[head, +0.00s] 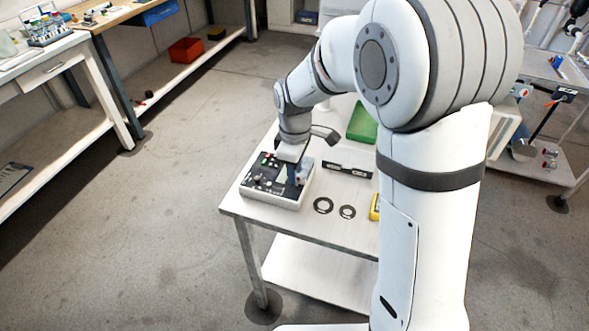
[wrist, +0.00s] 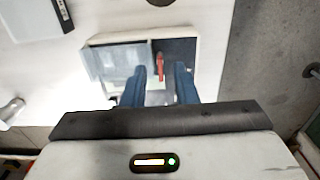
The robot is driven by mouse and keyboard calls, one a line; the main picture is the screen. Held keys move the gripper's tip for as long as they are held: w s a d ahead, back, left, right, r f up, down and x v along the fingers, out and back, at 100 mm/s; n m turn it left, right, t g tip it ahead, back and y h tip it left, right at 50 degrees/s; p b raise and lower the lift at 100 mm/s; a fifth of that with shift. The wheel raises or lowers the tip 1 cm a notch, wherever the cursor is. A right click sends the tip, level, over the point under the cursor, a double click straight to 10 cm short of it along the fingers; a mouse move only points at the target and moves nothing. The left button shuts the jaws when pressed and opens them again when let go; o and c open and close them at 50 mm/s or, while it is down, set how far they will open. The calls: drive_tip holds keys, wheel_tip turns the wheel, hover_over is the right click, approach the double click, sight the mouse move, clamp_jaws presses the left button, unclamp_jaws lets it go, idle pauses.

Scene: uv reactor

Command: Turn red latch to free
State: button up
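A white box with a dark control panel (head: 262,178) sits near the front left corner of the white table. The wrist view also shows the box (wrist: 198,41), with a clear lid-like panel (wrist: 112,64) on its left part. The red latch (wrist: 160,66) is a small narrow lever standing out on the dark part, right of that panel. My gripper (wrist: 160,90) is over the box with its two blue fingers apart, one on each side of the latch in the picture. I cannot tell whether either finger touches it. In the head view my gripper (head: 298,175) hides part of the box.
A dark level-like bar (head: 347,169), two black rings (head: 323,205) and a yellow object (head: 375,207) lie right of the box on the table (head: 300,237). A green box (head: 362,124) is behind. Workbenches stand at the left, with open floor between.

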wheel_tip(320, 180, up, 7)
drive_tip(key=shift+r, duration=0.2)
idle(0.5)
drive_tip(key=s+d+r+m+t, duration=0.1)
drive_tip(key=s+d+m, duration=0.6)
drive_tip(key=s, duration=0.2)
drive_tip(key=s+d+r+m+t, duration=0.1)
drive_tip(key=s+d+m, duration=0.6)
drive_tip(key=s, duration=0.3)
drive_tip(key=shift+d+t, duration=0.3)
drive_tip(key=shift+d, duration=0.15)
